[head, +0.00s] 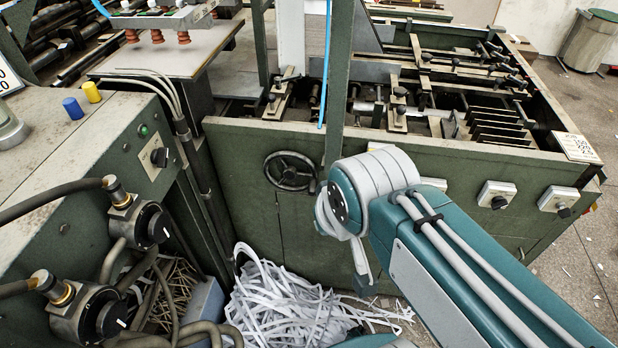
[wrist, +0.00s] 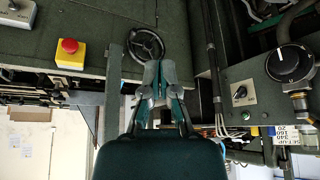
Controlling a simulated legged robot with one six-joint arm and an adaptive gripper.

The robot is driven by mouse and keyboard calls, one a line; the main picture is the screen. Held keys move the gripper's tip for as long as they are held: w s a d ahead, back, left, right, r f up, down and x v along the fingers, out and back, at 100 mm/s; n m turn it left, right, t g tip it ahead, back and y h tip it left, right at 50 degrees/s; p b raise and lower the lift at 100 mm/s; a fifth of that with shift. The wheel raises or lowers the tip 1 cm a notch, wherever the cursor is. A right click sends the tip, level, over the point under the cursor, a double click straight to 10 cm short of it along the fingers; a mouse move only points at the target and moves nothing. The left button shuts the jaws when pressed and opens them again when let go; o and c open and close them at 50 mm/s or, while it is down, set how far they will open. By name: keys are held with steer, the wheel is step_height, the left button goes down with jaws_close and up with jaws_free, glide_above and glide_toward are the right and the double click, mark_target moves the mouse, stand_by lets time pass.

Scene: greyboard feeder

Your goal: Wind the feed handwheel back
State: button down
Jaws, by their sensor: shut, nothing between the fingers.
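The feed handwheel (head: 289,171) is a dark spoked wheel on the green front panel of the feeder, left of my arm in the head view. In the wrist view the handwheel (wrist: 134,38) shows at the top centre, just beyond my fingertips. My gripper (wrist: 161,68) is shut with nothing between its fingers. Its tips overlap the wheel's lower right edge in the picture; I cannot tell whether they touch it. My gripper cannot be made out in the head view, where my arm covers the panel right of the wheel.
A cabinet with a rotary switch (head: 158,157), thick hoses and black knobs (head: 153,224) stands left. White paper strips (head: 270,305) heap on the floor below the wheel. Grey switch boxes (head: 496,195) sit on the panel's right. A red emergency button (wrist: 70,46) shows in the wrist view.

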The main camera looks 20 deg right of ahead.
stand_by(0.4)
steer(key=c, duration=1.1)
jaws_free()
steer(key=o, duration=0.5)
steer(key=shift+w+a+f, duration=0.1)
steer(key=shift+w, duration=0.25)
steer(key=shift+o, duration=0.8)
steer(key=w+a+f+m+t, duration=0.1)
steer(key=w+f, duration=0.1)
steer(key=w, duration=0.4)
steer(key=w+a+f+m+t+y, duration=0.1)
steer(key=w+f+t, duration=0.1)
steer(key=w, duration=0.5)
steer(key=shift+a+f+m, duration=0.25)
steer(key=shift+f+m, duration=0.05)
steer(key=shift+f, duration=0.25)
steer(key=w+f+m+t+h, duration=0.2)
steer(key=w+f+m, duration=0.1)
steer(key=w+f, duration=0.4)
steer(key=m+t+h, duration=0.2)
steer(key=m+h, duration=0.1)
steer(key=h, duration=0.1)
glide_toward(313, 184)
steer(key=w+a, duration=0.5)
steer(key=s+d+f+t+h, duration=0.3)
steer(key=s+d+f+h, duration=0.1)
steer(key=f+h, duration=0.1)
steer(key=shift+y, duration=0.4)
steer(key=x, duration=1)
steer(key=shift+a, duration=0.15)
